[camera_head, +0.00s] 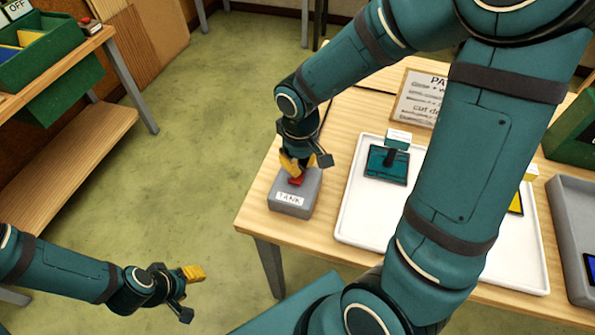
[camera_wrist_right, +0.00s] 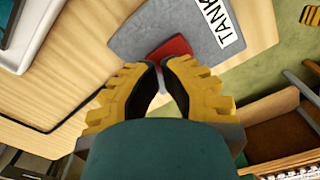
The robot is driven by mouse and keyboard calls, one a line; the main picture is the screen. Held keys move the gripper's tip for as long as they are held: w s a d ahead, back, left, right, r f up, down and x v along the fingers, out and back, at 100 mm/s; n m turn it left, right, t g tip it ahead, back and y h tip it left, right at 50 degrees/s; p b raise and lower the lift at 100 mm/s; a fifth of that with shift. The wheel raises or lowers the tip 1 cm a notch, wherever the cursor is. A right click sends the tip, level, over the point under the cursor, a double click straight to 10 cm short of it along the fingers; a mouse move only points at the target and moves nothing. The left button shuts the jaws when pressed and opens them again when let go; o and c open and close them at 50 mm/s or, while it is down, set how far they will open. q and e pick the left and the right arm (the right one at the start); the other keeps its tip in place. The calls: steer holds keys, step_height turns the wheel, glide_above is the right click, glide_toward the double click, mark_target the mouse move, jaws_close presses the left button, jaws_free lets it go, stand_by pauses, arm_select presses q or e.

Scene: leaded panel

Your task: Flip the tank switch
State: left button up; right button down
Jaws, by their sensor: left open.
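The tank switch is a grey box (camera_head: 296,203) with a white TANK label (camera_head: 289,199) and a red lever (camera_head: 297,181), at the near left corner of the table. The right wrist view also shows the grey box (camera_wrist_right: 205,22) and the red lever (camera_wrist_right: 172,50). My right gripper (camera_head: 296,168) is directly above the lever, its yellow fingers drawn close together and partly covering it. I cannot tell whether the tips touch the lever. My left gripper (camera_head: 196,290) is open and empty over the floor, left of the table.
A white tray (camera_head: 349,226) with a teal glass piece (camera_head: 386,166) lies right of the switch. A sign (camera_head: 417,98) stands behind it. A grey tray (camera_head: 572,255) is at the far right. A wooden shelf (camera_head: 65,160) with green bins stands at left. The green floor between is clear.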

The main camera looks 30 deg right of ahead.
steer(key=shift+r+p, duration=1.95)
steer(key=shift+r, duration=0.7)
steer(key=shift+f, duration=0.1)
